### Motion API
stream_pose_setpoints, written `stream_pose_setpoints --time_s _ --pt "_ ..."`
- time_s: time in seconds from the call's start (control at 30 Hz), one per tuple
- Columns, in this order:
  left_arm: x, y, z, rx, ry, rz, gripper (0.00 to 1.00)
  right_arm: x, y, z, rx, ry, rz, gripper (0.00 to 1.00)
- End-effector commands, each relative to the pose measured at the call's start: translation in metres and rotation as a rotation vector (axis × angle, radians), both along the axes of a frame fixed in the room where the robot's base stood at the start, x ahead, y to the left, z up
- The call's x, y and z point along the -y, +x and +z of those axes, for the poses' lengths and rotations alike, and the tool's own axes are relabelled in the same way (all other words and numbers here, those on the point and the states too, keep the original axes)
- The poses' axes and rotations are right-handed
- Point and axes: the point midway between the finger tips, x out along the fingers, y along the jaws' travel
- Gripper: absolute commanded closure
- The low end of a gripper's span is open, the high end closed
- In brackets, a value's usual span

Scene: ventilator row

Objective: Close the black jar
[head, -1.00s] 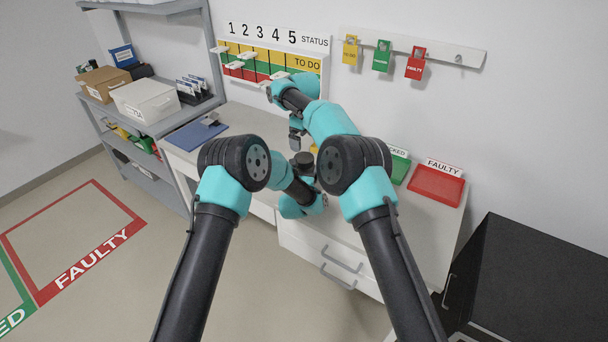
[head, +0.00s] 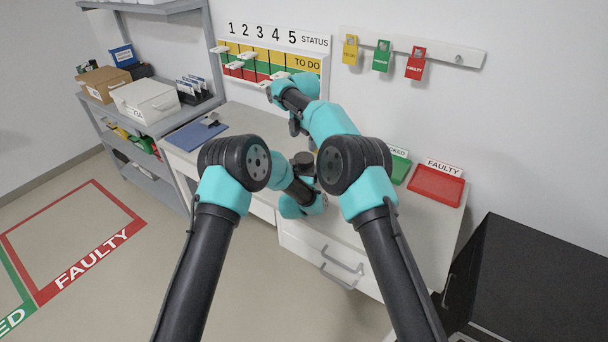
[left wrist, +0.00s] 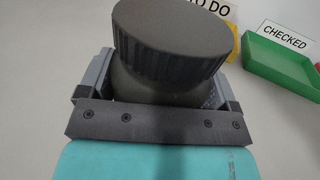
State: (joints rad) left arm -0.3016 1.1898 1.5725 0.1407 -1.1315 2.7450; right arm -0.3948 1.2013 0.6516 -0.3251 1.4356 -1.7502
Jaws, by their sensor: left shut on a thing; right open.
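The black jar (left wrist: 160,82) is between the fingers of my left gripper (left wrist: 163,92), which is shut on its body. Its wide ribbed lid (left wrist: 170,40) is on top in the left wrist view and looks tilted, lower at the right; how well it is seated I cannot tell. In the head view the dark lid (head: 303,158) shows above my left gripper (head: 304,176), and the jar's body is mostly hidden. My right gripper (head: 300,132) is open above and behind the jar, apart from the lid; its fingers are partly hidden by my arm.
A green tray (head: 399,169) labelled CHECKED and a red tray (head: 436,186) labelled FAULTY stand on the counter at right. A blue clipboard (head: 192,136) lies at the left end. A status board (head: 270,62) and a rail of tags (head: 412,46) hang on the wall behind.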

Motion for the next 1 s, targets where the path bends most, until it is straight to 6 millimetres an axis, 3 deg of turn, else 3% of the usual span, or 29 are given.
stream_pose_setpoints --time_s 0.33,0.77,1.0 --pt "0.000 0.000 0.000 0.001 0.000 0.000 0.82 0.000 0.000 0.000 0.000 0.000 0.327 0.00" --pt "0.000 0.000 0.000 0.001 0.000 0.000 0.82 0.000 0.000 -0.001 0.000 0.000 0.352 0.00" --pt "0.000 0.000 0.000 0.001 0.000 0.000 0.82 0.000 0.000 -0.015 -0.002 0.000 0.351 0.00"
